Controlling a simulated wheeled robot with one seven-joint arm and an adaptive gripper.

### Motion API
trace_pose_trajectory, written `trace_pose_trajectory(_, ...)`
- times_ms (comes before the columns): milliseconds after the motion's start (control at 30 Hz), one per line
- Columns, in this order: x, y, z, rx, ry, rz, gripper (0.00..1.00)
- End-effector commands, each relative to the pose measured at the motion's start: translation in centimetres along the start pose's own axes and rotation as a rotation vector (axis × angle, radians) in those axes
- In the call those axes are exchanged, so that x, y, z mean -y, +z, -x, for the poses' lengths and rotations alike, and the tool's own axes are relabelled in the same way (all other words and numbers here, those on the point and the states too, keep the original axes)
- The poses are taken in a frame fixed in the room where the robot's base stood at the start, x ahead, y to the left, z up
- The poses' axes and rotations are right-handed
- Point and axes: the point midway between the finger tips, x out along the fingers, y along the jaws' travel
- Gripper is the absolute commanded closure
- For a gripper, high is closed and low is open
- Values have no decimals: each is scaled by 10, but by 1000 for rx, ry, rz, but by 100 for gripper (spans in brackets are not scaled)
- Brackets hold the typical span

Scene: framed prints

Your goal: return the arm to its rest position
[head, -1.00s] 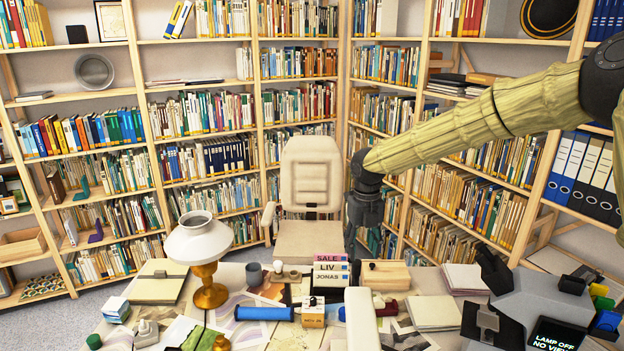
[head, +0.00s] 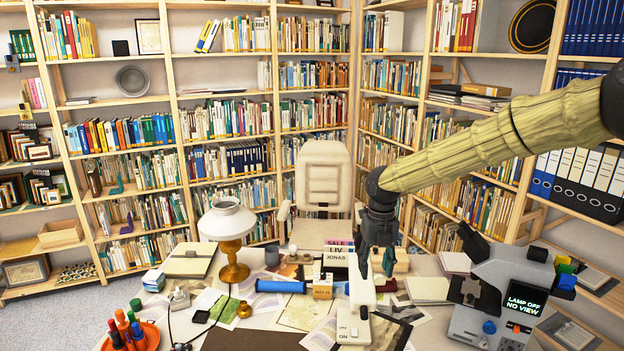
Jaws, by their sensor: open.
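My gripper (head: 376,262) hangs fingers down at the end of my arm in the head view. It is above the middle right of the cluttered desk (head: 255,340), in front of the office chair (head: 322,190). Its fingers are apart and I see nothing held between them. My arm, in a yellowish ribbed sleeve, reaches in from the right edge. A small green thing shows beside the fingers; I cannot tell whether it touches them.
A white lamp (head: 228,219) with a brass base stands left on the desk. A grey microscope-like device (head: 500,295) with a lit screen stands right. A white upright object (head: 362,292) is just below my gripper. A blue roll (head: 281,286) and an orange tray (head: 150,337) lie leftward. Bookshelves line both walls.

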Motion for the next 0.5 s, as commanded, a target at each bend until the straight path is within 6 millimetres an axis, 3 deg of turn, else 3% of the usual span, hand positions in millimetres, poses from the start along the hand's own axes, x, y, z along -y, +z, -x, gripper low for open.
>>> trace_pose_trajectory(300, -18, -11, -60, -34, 48, -175, 54)
trace_pose_trajectory(500, -33, -32, -108, -65, 86, -344, 54)
